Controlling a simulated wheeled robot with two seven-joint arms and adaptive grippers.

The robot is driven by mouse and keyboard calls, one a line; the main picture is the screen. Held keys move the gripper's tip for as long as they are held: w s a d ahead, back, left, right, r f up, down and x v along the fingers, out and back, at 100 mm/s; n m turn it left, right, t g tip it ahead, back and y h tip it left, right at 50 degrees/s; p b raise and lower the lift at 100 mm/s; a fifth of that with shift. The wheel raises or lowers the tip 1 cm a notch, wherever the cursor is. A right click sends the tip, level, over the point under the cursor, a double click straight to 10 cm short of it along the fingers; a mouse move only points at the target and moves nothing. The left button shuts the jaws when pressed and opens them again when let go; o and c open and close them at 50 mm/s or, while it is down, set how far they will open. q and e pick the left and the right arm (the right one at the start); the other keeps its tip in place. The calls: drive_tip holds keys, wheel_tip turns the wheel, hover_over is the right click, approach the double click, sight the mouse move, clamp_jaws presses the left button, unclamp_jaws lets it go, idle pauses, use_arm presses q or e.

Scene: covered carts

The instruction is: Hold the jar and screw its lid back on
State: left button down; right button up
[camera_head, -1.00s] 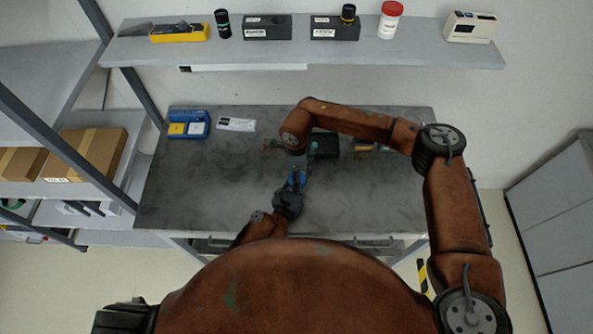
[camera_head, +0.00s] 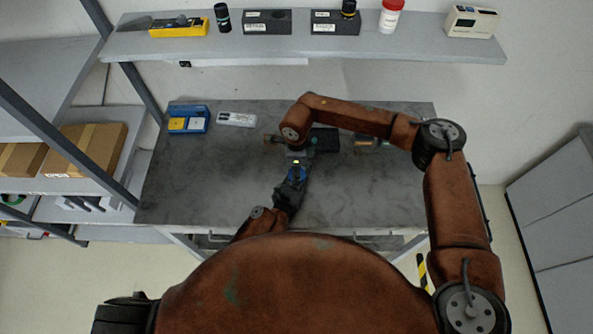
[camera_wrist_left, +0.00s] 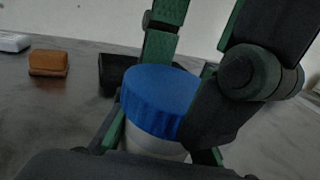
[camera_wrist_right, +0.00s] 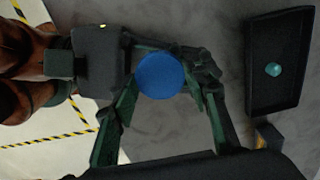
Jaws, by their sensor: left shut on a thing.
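The jar (camera_wrist_left: 150,146) is white and has a blue lid (camera_wrist_left: 162,98) on top. I cannot tell whether the lid is screwed tight. My left gripper (camera_head: 294,178) is shut on the jar, holding it above the grey table. My right gripper (camera_head: 300,154) points down over the lid. In the right wrist view its fingers (camera_wrist_right: 166,92) stand open on either side of the blue lid (camera_wrist_right: 161,75), with gaps visible. In the left wrist view these fingers hang behind and beside the lid, partly hiding it. Most of the jar's body is hidden by my grippers.
A black tray (camera_wrist_right: 258,93) with a small teal item (camera_wrist_right: 273,69) lies beside the grippers. A brown block (camera_wrist_left: 48,63) sits on the table (camera_head: 200,190). A blue-and-yellow case (camera_head: 188,112) stands at the back left. A loaded shelf (camera_head: 350,50) runs behind. The table's left part is clear.

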drive_tip(key=o, duration=0.5)
wheel_tip(320, 180, up, 12)
drive_tip(key=shift+r, duration=0.1)
idle(0.5)
use_arm(q)
drive_tip(key=c, duration=1.6)
unclamp_jaws()
